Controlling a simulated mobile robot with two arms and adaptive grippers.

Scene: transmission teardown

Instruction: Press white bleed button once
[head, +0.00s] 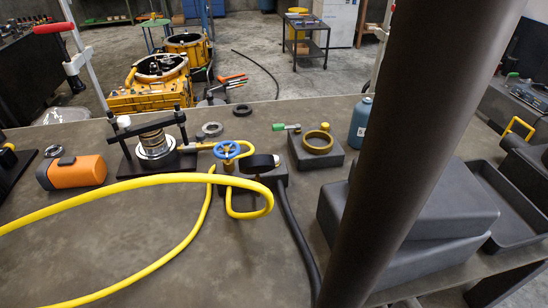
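A hydraulic unit (252,185) stands mid-table. It carries a blue handwheel (227,150), a black round part like a gauge seen from behind (258,163) and a yellow hose (130,186) looping to the left. A small pale spot (277,160) shows at the right side of the round part; I cannot tell whether it is the white bleed button. A brass fitting joins the frame side to the handwheel. Neither of my grippers is in view.
An orange-and-grey block (72,172) lies left. A grey block with a brass ring (318,143), a teal bottle (360,122), a grey case (440,205) and a tray (515,210) stand right. A dark pole crosses the view. The table front is clear except hoses.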

